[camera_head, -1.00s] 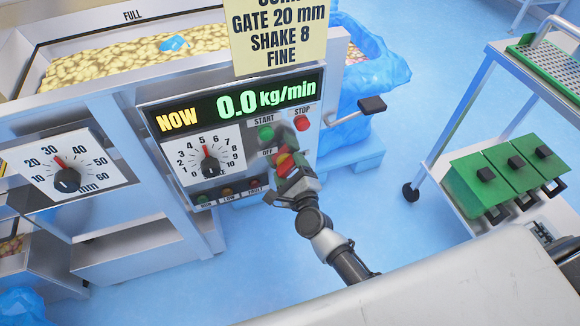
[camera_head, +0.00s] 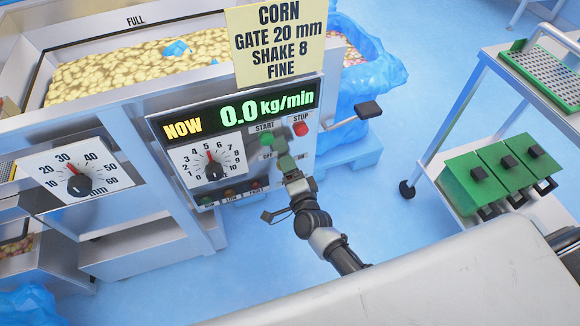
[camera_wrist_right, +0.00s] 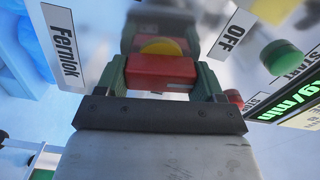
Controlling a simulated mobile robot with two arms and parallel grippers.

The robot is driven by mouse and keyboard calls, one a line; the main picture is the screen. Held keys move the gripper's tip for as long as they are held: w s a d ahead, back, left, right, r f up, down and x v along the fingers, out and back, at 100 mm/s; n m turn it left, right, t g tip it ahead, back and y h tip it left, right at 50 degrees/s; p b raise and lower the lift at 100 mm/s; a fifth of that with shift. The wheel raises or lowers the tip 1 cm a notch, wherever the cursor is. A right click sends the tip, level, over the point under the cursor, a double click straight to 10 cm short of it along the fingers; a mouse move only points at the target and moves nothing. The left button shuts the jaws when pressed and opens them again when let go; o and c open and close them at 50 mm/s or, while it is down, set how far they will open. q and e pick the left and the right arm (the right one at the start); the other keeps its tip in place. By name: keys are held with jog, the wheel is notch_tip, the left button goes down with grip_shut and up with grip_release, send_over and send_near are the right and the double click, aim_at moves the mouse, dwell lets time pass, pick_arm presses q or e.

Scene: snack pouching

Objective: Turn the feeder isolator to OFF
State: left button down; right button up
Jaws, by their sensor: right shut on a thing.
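The feeder isolator's red handle (camera_wrist_right: 160,73) shows in the right wrist view, with a yellow disc (camera_wrist_right: 162,47) behind it. My right gripper (camera_wrist_right: 162,76) is shut on the red handle, one green-padded finger at each end. The OFF label (camera_wrist_right: 234,34) is to the upper right of the handle in that view. In the head view my right gripper (camera_head: 286,166) is up against the control panel (camera_head: 309,142), below the START and STOP buttons, and hides the isolator. A part of the OFF label (camera_head: 266,155) shows to its left. My left gripper is not in view.
The green START button (camera_head: 267,139) and red STOP button (camera_head: 301,129) sit just above the gripper. A dial (camera_head: 214,167) is to the left. The display (camera_head: 242,112) reads 0.0 kg/min. A crank handle (camera_head: 367,110) sticks out at right. A trolley with green boxes (camera_head: 474,181) stands further right.

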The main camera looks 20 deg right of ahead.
jog(key=shift+n, duration=0.5)
jog(key=shift+n+p, duration=0.35)
jog(key=shift+n, duration=0.05)
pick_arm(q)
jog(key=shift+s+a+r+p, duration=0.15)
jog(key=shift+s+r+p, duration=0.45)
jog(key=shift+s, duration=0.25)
pick_arm(e)
jog(key=shift+n, duration=1.4)
jog(key=o, duration=0.9)
jog(key=shift+o, duration=0.2)
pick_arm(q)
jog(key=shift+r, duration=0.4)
pick_arm(e)
jog(key=s, duration=1.1)
jog(key=shift+d, duration=0.15)
